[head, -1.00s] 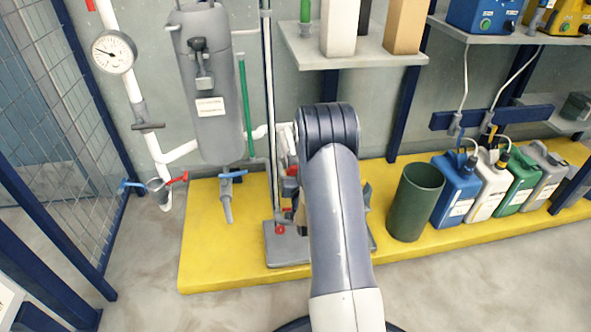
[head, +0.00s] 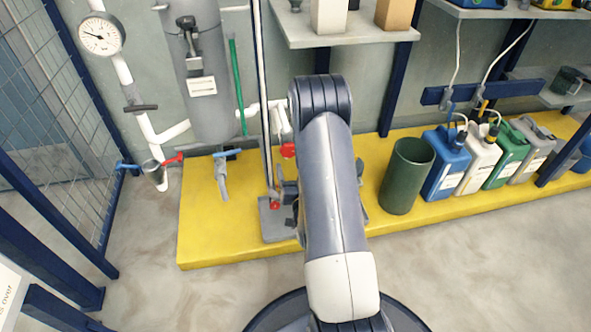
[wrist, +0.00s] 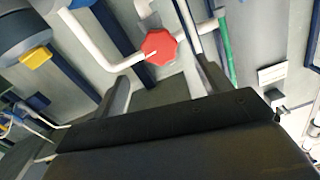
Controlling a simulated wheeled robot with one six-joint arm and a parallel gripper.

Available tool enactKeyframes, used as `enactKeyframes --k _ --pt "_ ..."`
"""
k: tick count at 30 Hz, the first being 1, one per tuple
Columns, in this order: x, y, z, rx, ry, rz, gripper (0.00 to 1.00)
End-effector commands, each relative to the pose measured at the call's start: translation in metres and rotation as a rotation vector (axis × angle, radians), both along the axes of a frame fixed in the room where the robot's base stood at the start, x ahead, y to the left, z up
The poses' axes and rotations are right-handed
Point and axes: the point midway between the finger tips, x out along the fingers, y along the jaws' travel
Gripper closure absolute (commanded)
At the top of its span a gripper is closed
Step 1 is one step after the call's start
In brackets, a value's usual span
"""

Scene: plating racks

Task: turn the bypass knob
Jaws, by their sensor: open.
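The likely bypass knob, a red eight-sided knob with a white pointer line (wrist: 158,46), shows in the wrist view on white pipework, beyond the fingertips and roughly between them. In the head view a red knob (head: 288,149), seemingly the same one, shows just left of my arm at the white pipe. My gripper (wrist: 162,70) is open and empty, with a dark finger on each side and a gap short of the knob. In the head view my arm hides most of the gripper.
A yellow plinth (head: 215,245) runs along the wall. A dark green bin (head: 408,175) and several jugs stand on it to the right. A grey shelf (head: 350,27) overhangs behind my arm. A grey filter housing (head: 200,90) and gauge (head: 102,35) are left. The front floor is clear.

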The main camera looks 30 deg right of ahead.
Motion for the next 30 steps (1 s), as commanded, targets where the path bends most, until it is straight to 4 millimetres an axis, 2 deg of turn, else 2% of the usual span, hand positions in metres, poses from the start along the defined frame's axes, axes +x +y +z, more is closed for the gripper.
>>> enactKeyframes --k 8,12,14,20,30 --pt "-0.001 0.0 -0.001 0.0 0.0 0.0 0.27" --pt "-0.014 0.005 -0.006 0.003 0.002 0.0 0.27" --pt "-0.012 0.004 -0.005 0.001 0.0 0.0 0.27" --pt "0.01 -0.002 -0.005 0.0 -0.005 0.001 0.27" --pt "0.07 -0.019 -0.006 0.001 -0.004 -0.001 0.27"
